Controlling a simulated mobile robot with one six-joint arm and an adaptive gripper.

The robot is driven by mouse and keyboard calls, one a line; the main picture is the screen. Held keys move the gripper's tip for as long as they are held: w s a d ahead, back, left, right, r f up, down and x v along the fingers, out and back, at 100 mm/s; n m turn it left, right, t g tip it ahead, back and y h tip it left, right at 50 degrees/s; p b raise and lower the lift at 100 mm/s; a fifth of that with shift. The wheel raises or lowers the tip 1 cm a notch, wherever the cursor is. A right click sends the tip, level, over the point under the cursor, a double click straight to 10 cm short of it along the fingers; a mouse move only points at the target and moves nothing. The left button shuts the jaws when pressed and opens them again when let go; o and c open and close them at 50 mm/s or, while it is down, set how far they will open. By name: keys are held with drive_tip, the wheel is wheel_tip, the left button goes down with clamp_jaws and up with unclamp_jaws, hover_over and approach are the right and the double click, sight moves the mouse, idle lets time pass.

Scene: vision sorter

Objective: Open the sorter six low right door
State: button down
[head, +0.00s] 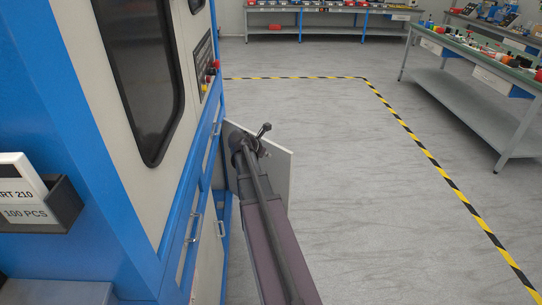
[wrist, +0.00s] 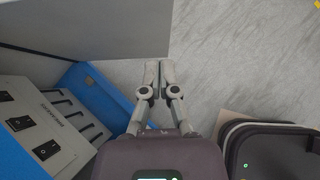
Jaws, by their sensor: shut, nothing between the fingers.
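The sorter (head: 110,110) is a tall blue and beige machine on the left of the head view. Its low right door (head: 277,165), a pale grey panel, stands swung out from the side, with floor beyond it. In the wrist view the door (wrist: 105,28) is a broad grey panel at upper left, and the opening beside it shows a box with black switches (wrist: 40,122). My gripper (wrist: 156,70) is shut and empty, its fingertips close to the door's lower edge; I cannot tell whether they touch. In the head view my arm hides part of the door.
Other sorter doors carry metal handles (head: 193,229) near my arm. A label holder (head: 40,208) juts out at left. Open grey floor (head: 350,190) lies to the right, bounded by yellow-black tape (head: 430,155). A workbench (head: 490,75) stands beyond it.

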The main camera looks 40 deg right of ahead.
sight(287, 157)
drive_tip(key=b+x, duration=0.2)
drive_tip(key=x, duration=0.1)
drive_tip(key=b+x, duration=0.2)
drive_tip(key=x, duration=0.2)
drive_tip(key=d+r+b+x, duration=0.1)
drive_tip(key=b+x, duration=0.1)
drive_tip(key=x, duration=0.2)
drive_tip(key=shift+d, duration=0.85)
drive_tip(key=shift+d, duration=0.1)
